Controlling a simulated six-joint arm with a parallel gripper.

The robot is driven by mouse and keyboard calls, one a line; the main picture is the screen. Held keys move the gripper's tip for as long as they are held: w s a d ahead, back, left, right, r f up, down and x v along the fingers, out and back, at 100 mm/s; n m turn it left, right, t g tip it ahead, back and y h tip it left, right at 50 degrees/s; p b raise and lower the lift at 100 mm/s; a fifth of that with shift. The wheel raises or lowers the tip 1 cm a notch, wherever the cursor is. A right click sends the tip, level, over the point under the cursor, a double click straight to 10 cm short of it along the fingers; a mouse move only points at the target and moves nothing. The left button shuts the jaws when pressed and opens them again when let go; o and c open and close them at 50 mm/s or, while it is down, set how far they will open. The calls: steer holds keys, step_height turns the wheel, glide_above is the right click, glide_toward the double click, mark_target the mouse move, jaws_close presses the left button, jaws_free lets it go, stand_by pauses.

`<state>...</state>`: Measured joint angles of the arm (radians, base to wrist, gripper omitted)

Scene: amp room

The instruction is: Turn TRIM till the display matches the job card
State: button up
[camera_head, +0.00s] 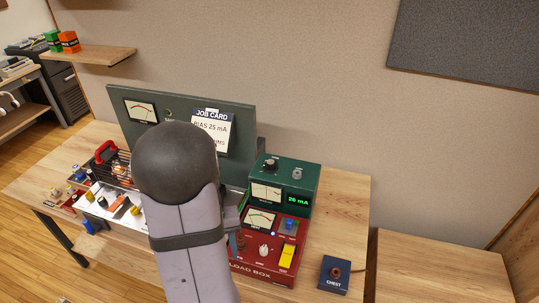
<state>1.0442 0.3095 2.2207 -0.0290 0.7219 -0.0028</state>
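The job card (211,131) is fixed to the dark green panel and reads "BIAS 25 mA", with a lower line partly hidden by my arm. The green meter box (293,174) has a small display (298,199) with green digits that look like 26 mA; the last digit is too small to be sure. No TRIM label is readable. The white amp chassis (95,207) carries several knobs and is partly hidden behind my arm. My arm's dark joint and grey link cover the middle of the view. My gripper's fingertips are hidden.
The red load box (262,273) stands below the meter box, with a yellow switch (287,256) and a white knob (263,250). A blue CHEST box (334,275) sits to its right. A red-handled cage (107,160) stands at left. Wood right of the meter box is clear.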

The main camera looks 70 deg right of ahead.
steer(key=s+d+r+m+h, duration=0.1)
steer(key=s+d+r+m, duration=0.15)
steer(key=d, duration=0.85)
steer(key=m+h, duration=0.4)
steer(key=h, duration=0.1)
glide_toward(271, 162)
steer(key=shift+d+f+m+p, duration=0.35)
steer(key=shift+f+m+p, duration=0.1)
steer(key=shift+m, duration=0.1)
steer(key=shift+s+y, duration=0.1)
steer(key=shift+y, duration=0.2)
steer(key=shift+p+x, duration=1.5)
steer(key=shift+x, duration=2.1)
steer(key=shift+c, duration=0.6)
steer(key=c, duration=1)
